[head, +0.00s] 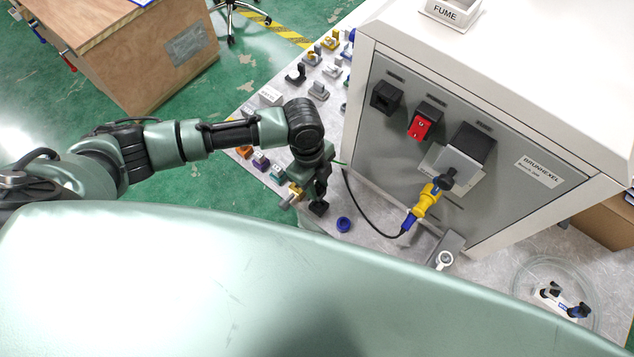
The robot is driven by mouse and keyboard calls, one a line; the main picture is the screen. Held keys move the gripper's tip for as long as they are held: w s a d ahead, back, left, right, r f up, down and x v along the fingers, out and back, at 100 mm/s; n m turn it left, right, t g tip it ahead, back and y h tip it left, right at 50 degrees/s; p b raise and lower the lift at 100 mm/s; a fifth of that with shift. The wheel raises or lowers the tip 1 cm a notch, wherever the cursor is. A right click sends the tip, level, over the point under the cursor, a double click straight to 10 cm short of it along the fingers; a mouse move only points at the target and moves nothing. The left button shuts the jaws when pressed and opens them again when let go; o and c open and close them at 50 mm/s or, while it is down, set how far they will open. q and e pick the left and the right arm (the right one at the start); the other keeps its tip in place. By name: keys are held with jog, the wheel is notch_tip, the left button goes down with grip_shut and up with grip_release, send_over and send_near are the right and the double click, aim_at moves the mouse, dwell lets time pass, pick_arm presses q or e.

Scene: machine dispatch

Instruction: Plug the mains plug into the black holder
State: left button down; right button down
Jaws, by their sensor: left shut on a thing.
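My left gripper (321,190) points down over the bench, in front of the grey machine panel. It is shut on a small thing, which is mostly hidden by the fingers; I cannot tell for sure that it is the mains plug. A dark block (319,208) shows right at the fingertips. A black socket-like holder (385,97) sits at the upper left of the panel, apart from my gripper. A larger black housing (472,145) with a grey flap is further right. My right gripper is not in view.
A yellow and blue connector (424,205) hangs at the panel, with a black cable (370,222) looping towards my left gripper. A red switch (420,125) sits between the black parts. Several small parts stand on the bench behind. A blue ring (343,225) lies near the gripper.

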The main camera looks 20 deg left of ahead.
pick_arm(q)
jog(key=shift+w+f+b, duration=0.1)
jog(key=shift+f+b, duration=0.2)
jog(key=shift+f, duration=0.8)
jog(key=shift+f+b, duration=0.9)
jog(key=shift+f, duration=0.35)
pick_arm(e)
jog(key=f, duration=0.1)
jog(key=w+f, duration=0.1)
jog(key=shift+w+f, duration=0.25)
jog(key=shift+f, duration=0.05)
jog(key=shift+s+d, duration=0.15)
pick_arm(q)
jog(key=shift+p, duration=0.5)
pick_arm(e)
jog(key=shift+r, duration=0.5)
pick_arm(q)
jog(key=shift+f+b, duration=0.55)
jog(key=shift+f, duration=0.3)
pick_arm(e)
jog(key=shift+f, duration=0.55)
pick_arm(q)
jog(key=c, duration=1)
grip_release()
